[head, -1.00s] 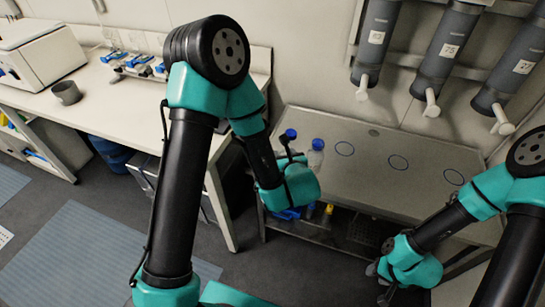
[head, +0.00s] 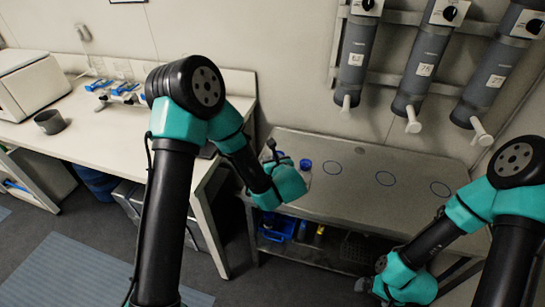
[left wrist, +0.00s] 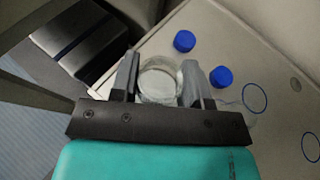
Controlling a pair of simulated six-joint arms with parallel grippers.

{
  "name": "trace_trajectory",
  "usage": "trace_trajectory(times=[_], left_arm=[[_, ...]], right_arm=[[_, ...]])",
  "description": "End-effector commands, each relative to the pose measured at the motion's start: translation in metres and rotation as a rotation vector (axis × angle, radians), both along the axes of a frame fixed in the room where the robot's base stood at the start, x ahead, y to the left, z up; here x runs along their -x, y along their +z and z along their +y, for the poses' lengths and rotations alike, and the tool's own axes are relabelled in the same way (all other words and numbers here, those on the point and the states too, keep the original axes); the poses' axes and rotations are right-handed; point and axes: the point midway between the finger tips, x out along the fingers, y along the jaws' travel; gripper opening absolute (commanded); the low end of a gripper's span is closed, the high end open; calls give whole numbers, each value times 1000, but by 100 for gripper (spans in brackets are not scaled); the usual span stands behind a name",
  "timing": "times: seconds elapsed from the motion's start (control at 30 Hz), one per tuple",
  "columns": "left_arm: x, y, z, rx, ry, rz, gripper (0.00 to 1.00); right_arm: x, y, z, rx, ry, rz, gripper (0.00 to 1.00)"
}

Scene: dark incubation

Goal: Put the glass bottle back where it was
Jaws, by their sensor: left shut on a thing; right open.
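In the left wrist view, my left gripper (left wrist: 160,88) is shut on a clear round glass vessel, which appears to be the glass bottle (left wrist: 160,72). No cap shows on it. One blue cap (left wrist: 184,41) is just beyond it, and another blue cap (left wrist: 221,76), with clear glass around it, is right of the fingers. In the head view, my left gripper (head: 278,162) is over the left end of the metal bench (head: 350,200); its wrist hides the held glass. A blue-capped bottle (head: 305,166) stands beside it. My right gripper (head: 364,287) is open, low in front of the bench.
Several blue circles, such as this one (head: 332,168), mark the bench top, which is clear to the right. Grey cylinders (head: 410,75) with white spouts hang on the wall above. A white counter (head: 90,135) with a grey cup (head: 50,122) stands at left.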

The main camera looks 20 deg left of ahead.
Motion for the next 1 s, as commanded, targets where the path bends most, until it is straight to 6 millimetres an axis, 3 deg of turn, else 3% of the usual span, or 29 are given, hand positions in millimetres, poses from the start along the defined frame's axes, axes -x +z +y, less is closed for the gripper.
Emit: trace_trajectory(times=[0.3,0.83,1.0], left_arm=[[-55,-5,16,-1,1,-2,0],[-69,-6,20,-1,1,-2,0],[-70,-30,20,-1,-1,3,0]], right_arm=[[0,0,0,0,0,0,100],[0,0,0,0,0,0,100],[0,0,0,0,0,0,100]])
